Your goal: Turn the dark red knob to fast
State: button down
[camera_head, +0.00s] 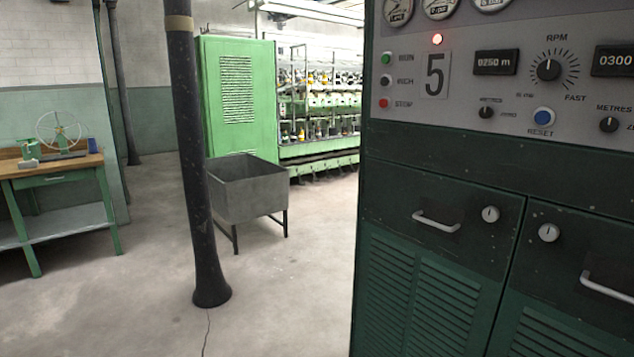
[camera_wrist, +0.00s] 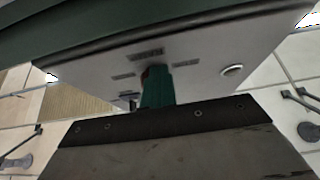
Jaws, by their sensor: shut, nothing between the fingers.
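In the wrist view, a dark red knob (camera_wrist: 146,75) shows as a small sliver on a pale panel (camera_wrist: 205,55), mostly hidden behind my fingers. Its pointer does not show. Dark labels sit above and on both sides of it, too blurred to read. My gripper (camera_wrist: 155,72) is shut, with teal fingers reaching up to the panel in front of the knob. Nothing shows between them, and I cannot tell whether they touch the knob. My gripper is not in the head view. There, a black RPM knob (camera_head: 548,69) has FAST printed at its lower right.
A round pale button (camera_wrist: 232,70) is right of my fingers. In the head view, a dark green cabinet (camera_head: 440,260) fills the right. A dark column (camera_head: 200,170), grey bin (camera_head: 247,190) and workbench (camera_head: 50,178) stand left, with bare floor between.

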jog(key=shift+f, duration=0.15)
jog(key=s+a, duration=0.3)
jog(key=a, duration=0.1)
jog(key=shift+s+a+f, duration=0.2)
jog(key=shift+s+a, duration=0.1)
jog(key=shift+a, duration=0.1)
jog(key=w+d, duration=0.1)
jog(key=d, duration=0.5)
jog(key=shift+w+d+r, duration=0.2)
jog(key=shift+d, duration=0.1)
dwell(0.5)
jog(key=shift+a+r, duration=0.1)
jog(key=shift+r, duration=0.15)
dwell(0.6)
